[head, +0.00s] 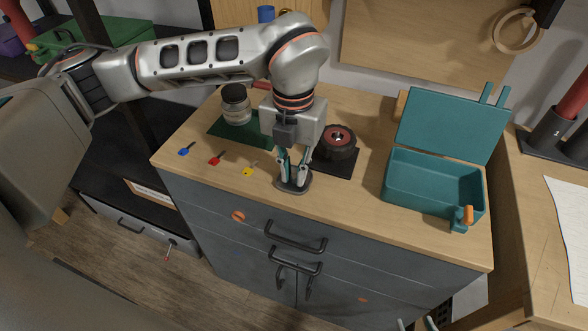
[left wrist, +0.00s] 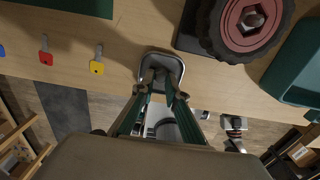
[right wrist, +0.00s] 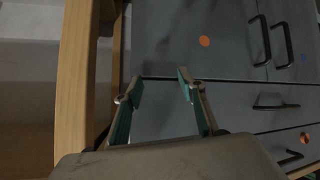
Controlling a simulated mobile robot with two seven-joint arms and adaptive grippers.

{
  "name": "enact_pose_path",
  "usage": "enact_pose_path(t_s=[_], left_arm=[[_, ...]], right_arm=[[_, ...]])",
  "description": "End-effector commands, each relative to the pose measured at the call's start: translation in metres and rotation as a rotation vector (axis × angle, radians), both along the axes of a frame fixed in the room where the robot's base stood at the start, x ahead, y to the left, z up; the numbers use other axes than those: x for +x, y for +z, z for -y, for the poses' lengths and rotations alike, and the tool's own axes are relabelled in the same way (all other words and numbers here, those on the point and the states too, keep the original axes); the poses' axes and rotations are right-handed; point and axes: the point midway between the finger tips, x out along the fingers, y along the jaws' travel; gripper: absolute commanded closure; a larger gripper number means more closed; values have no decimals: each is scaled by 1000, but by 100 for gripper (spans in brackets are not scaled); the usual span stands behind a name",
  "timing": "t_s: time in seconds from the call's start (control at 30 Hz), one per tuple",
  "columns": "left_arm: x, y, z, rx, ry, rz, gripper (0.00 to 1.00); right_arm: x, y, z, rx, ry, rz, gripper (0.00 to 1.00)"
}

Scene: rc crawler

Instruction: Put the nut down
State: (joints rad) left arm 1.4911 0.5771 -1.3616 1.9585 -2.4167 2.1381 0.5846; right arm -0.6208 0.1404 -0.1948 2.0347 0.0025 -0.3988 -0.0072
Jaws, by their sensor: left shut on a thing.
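My left gripper (head: 293,178) points straight down over a small dark dish (head: 305,187) at the front edge of the wooden counter. It is shut on the nut, which is hardly visible between the fingertips. In the left wrist view the fingertips (left wrist: 160,88) are over the dish (left wrist: 146,58), and its inside is dark. I cannot tell whether the nut touches the dish.
A black wheel with a red rim (head: 338,138) lies on a dark mat behind the dish, with a hex piece at its centre. Blue, red and yellow keys (head: 250,169) lie left. A jar (head: 236,104) stands on a green mat. An open teal box (head: 425,184) stands right.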

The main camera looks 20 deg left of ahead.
Motion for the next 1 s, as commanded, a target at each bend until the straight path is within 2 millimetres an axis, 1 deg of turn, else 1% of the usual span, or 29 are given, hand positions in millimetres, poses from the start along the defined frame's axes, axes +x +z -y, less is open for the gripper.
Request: enact_pose_path(t_s=[0.13, 0.27, 0.3, 0.67, 0.77, 0.87, 1.0], left_arm=[[0, 1, 0, 0, 0, 1, 96], [0, -3, 0, 0, 0, 0, 96], [0, -2, 0, 0, 0, 0, 80], [0, 0, 0, 0, 0, 1, 80], [1, 10, 0, 0, 1, 3, 80], [1, 26, 0, 1, 1, 6, 80], [1, 57, 0, 1, 0, 8, 80]], right_arm=[[0, 1, 0, 0, 0, 1, 60], [0, 0, 0, 0, 0, 0, 60], [0, 0, 0, 0, 0, 0, 60], [-2, 0, 0, 1, 0, -2, 60], [-1, 2, 0, 1, 0, 1, 60], [1, 6, 0, 4, 0, 5, 60], [2, 10, -1, 8, -2, 8, 60]])
